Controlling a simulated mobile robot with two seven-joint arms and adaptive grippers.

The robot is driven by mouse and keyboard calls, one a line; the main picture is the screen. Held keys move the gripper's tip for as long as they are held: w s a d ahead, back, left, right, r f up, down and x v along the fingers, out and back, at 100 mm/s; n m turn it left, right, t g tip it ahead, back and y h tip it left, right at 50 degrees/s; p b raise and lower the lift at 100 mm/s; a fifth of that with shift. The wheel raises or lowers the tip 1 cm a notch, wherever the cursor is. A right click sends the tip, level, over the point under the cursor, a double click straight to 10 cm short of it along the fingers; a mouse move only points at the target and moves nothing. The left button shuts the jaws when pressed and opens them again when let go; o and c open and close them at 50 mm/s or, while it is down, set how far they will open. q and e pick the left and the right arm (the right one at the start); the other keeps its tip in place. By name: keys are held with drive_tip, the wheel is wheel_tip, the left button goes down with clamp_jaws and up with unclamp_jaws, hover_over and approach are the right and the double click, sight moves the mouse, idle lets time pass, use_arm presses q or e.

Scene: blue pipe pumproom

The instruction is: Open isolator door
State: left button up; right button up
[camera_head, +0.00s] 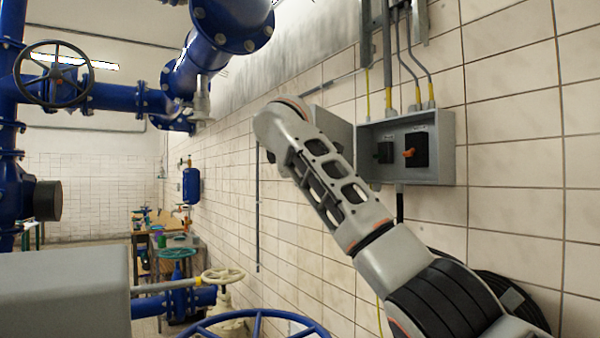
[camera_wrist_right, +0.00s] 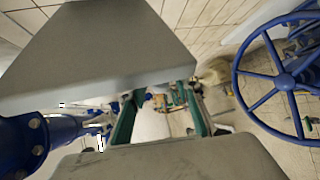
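The isolator box (camera_head: 448,150) is a grey enclosure on the tiled wall, right of centre in the head view. Its front is uncovered, showing a black switch and a larger black switch with an orange knob (camera_head: 410,152). A flat grey panel (camera_head: 338,127) stands out at the box's left side, like a swung-open door, partly hidden by my right arm. My right arm's far end is in front of the panel; I cannot tell whether it touches. No right gripper fingers are clear there. In the right wrist view large grey surfaces fill much of the picture. My left gripper is not visible.
Conduits (camera_head: 388,60) enter the box from above. A blue handwheel (camera_head: 258,322) is low in front; a cream valve wheel (camera_head: 222,276) is behind it. Blue pipes (camera_head: 120,98) run at the left. A grey block (camera_head: 65,298) fills the lower left. Wall right of the box is clear.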

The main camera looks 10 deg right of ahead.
drive_tip(key=v, duration=0.7)
drive_tip(key=shift+s, duration=0.25)
drive_tip(key=shift+r, duration=0.1)
